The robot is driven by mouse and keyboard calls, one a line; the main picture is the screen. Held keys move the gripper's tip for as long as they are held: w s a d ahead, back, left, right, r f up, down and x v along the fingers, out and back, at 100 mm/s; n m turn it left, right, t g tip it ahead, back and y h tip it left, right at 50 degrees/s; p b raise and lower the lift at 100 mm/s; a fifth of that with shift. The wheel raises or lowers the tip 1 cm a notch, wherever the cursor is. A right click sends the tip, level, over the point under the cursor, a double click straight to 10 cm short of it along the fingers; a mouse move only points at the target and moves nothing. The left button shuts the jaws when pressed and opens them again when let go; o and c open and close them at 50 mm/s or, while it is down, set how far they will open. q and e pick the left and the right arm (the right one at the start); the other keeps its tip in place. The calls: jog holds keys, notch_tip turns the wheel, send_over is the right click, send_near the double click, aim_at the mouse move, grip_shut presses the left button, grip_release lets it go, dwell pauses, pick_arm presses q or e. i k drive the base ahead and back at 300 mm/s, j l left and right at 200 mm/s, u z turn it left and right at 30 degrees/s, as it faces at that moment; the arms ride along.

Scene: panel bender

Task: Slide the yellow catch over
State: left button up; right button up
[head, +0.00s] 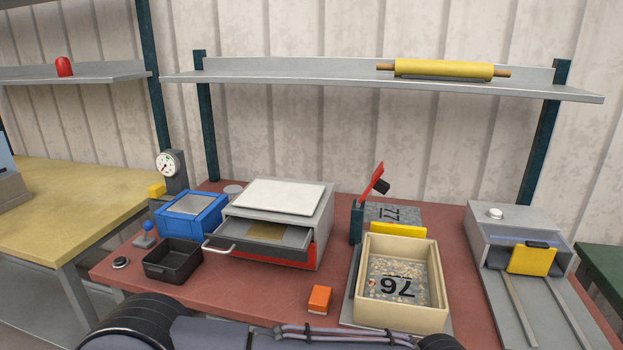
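Several yellow parts show in the head view, and I cannot tell for sure which is the catch. A yellow plate (531,260) stands at the front of the grey machine at the right, above two rails. A yellow bar (398,229) stands upright behind the beige bin (447,290). Neither gripper is in view. Part of my arm crosses the bottom edge, well in front of these parts.
The reddish bench holds a grey box with an open drawer (262,238), a blue box (190,222), a black tray (172,273) and an orange block (319,299). A red lever (372,180) rises behind the bin. A shelf (290,83) with a yellow roller (444,69) hangs above.

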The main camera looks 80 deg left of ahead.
aim_at(157, 192)
jog(key=u, duration=3.8)
jog(key=i+j+z, duration=0.1)
jog(key=z, duration=0.65)
jog(key=i+j+z, duration=0.3)
jog(key=j, duration=0.35)
jog(key=i+j+z, duration=0.3)
jog(key=j, duration=0.4)
jog(key=i+j+z, duration=0.15)
jog(key=j, duration=0.25)
jog(key=i+j, duration=0.1)
jog(key=j, duration=0.25)
jog(key=i+j, duration=0.15)
jog(key=j, duration=0.25)
jog(key=i+j, duration=0.1)
jog(key=j, duration=0.25)
